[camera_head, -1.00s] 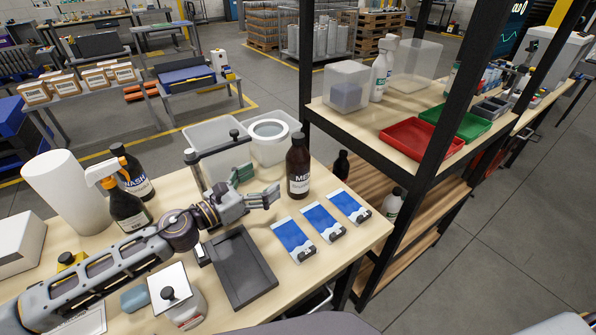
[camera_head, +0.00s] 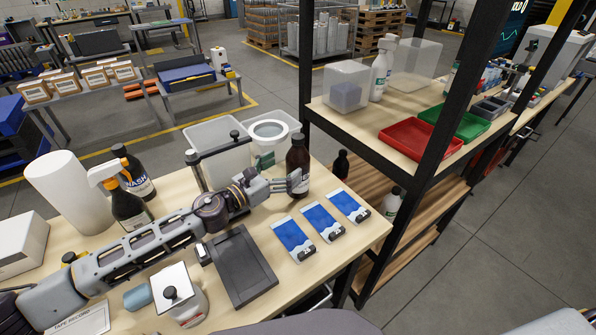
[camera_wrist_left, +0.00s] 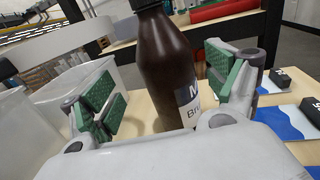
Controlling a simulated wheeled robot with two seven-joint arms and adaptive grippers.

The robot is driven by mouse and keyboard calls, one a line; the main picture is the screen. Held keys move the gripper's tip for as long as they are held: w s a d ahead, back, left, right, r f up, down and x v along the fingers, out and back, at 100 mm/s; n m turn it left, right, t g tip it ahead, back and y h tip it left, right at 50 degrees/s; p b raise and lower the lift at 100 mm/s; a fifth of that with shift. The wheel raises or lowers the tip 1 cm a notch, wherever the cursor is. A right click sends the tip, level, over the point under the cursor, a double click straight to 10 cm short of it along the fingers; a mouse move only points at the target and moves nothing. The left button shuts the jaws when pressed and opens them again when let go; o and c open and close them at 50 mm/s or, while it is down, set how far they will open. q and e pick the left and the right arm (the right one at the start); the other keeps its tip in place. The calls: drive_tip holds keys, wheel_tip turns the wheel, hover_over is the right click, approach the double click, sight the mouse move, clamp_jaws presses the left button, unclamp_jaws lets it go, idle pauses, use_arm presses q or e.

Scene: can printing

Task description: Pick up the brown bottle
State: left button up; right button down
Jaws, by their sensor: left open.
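The brown bottle (camera_head: 298,165) stands upright at the right part of the wooden table, with a black cap and a white label. My left gripper (camera_head: 294,184) is at the bottle, reaching in from the left. In the left wrist view the bottle (camera_wrist_left: 168,65) stands between the two green-padded fingers of the open gripper (camera_wrist_left: 165,95). A gap shows between the left finger and the bottle; the right finger is close to the label side, and I cannot tell whether it touches. The bottle's base is hidden behind the gripper body. My right gripper is not in view.
Several blue-and-white packets (camera_head: 320,222) lie right of the gripper. A dark grey tray (camera_head: 240,268) lies in front. A black shelf post (camera_head: 306,70) rises close behind the bottle.

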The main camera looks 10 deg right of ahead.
sight(298, 160)
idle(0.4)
use_arm(q)
drive_tip(key=shift+w+d, duration=0.25)
drive_tip(key=shift+d, duration=0.45)
drive_tip(key=shift+w+d, duration=0.2)
drive_tip(key=shift+d, duration=0.5)
drive_tip(key=shift+p+x, duration=0.3)
drive_tip(key=shift+x, duration=0.9)
drive_tip(key=shift+c, duration=0.5)
drive_tip(key=c, duration=1.4)
drive_tip(key=shift+c, duration=0.6)
drive_tip(key=shift+r, duration=0.15)
